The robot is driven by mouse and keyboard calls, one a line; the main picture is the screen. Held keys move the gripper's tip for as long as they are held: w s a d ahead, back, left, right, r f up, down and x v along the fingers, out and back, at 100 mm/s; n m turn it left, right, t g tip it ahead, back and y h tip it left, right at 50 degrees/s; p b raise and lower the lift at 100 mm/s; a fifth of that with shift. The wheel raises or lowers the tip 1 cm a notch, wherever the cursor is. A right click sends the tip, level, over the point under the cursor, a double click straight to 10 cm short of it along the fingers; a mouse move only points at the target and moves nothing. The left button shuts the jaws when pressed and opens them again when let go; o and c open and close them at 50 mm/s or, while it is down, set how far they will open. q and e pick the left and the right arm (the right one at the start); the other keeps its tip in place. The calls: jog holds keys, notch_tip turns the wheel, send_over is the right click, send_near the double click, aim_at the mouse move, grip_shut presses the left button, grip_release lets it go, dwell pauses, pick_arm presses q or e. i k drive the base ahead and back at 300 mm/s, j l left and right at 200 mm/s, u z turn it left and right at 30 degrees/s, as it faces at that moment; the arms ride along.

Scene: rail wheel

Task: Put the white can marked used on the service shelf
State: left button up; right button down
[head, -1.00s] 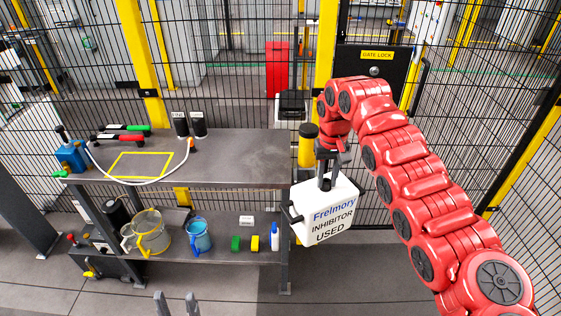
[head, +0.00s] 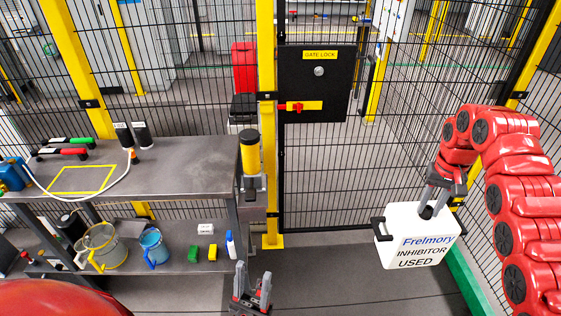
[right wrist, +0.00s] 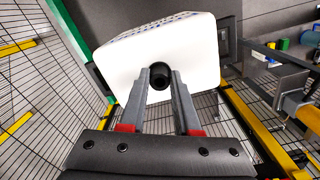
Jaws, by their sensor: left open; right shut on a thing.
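The white can (head: 416,240) reads "Frelmory INHIBITOR USED" and hangs upright in the air at the right in the head view. My right gripper (head: 432,203) is shut on its black top neck. In the right wrist view the can (right wrist: 160,45) shows from above, with the fingers (right wrist: 160,90) on either side of its black cap. The grey shelf unit (head: 200,165) stands at the left, well apart from the can. Its top has a yellow outlined square. My left gripper (head: 252,292) is open and empty at the bottom middle, in front of the shelf.
The shelf top holds black cylinders (head: 133,136), a blue container (head: 14,172) and red and green tools. Its lower level holds a jug (head: 103,248), a blue cup (head: 153,247) and small blocks. A yellow post (head: 265,130), black gate lock and mesh fence stand behind.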

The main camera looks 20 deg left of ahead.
aim_at(202, 173)
jog(key=i+l+z, duration=0.25)
jog(key=z, duration=0.2)
jog(key=i+l+u, duration=0.25)
jog(key=l+u, duration=0.15)
jog(key=u, duration=0.15)
jog(key=i+l+u, duration=0.1)
jog(key=u, duration=0.35)
jog(key=l+u, duration=0.3)
jog(key=u, duration=0.15)
jog(key=l+u, duration=0.25)
jog(key=u, duration=0.2)
jog(key=i+l, duration=0.05)
